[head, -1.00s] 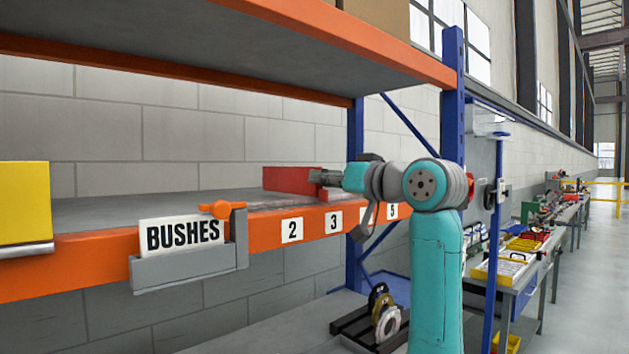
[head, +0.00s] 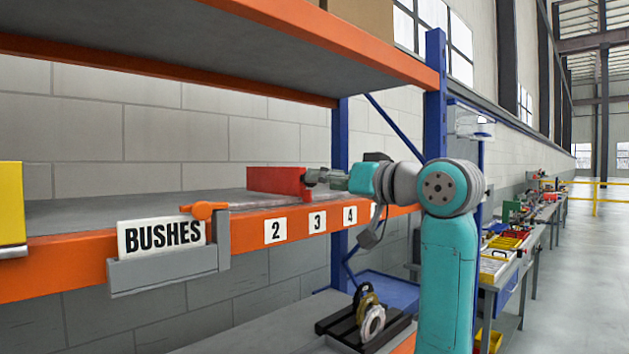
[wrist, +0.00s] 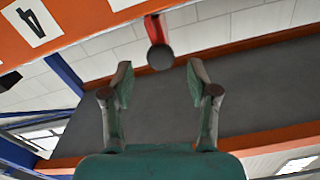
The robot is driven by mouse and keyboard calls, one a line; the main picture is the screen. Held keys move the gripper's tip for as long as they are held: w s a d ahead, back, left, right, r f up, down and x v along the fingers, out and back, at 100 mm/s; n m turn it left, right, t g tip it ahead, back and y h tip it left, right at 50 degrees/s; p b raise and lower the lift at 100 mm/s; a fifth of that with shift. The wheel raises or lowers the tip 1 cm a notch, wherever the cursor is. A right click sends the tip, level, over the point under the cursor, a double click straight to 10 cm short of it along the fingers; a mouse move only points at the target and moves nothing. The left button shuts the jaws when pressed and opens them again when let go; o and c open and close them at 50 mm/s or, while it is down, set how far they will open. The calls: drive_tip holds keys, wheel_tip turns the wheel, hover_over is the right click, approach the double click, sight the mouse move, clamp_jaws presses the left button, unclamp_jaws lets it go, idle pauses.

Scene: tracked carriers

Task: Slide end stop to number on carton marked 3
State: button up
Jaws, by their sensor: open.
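A red block (head: 272,180), which looks like the end stop, stands on the shelf behind the front beam, above the 2 and 3 labels. In the wrist view a red bar with a dark round knob (wrist: 159,57) shows just beyond my fingertips, centred between them. My gripper (head: 311,178) is at the red block's right end in the head view. In the wrist view my gripper (wrist: 160,76) is open with nothing between the fingers. The 3 label (head: 317,222) is on the orange beam; I see no 3 on a carton. Contact with the block cannot be told.
A grey holder (head: 165,272) with a BUSHES card (head: 161,238) and an orange lever (head: 203,210) hangs on the beam at left. A yellow box (head: 10,205) is at the far left. A blue upright (head: 435,90) stands behind my arm. Labels 2 (head: 275,231) and 4 (head: 350,215) flank 3.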

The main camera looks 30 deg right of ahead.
drive_tip(key=v, duration=0.7)
idle(0.4)
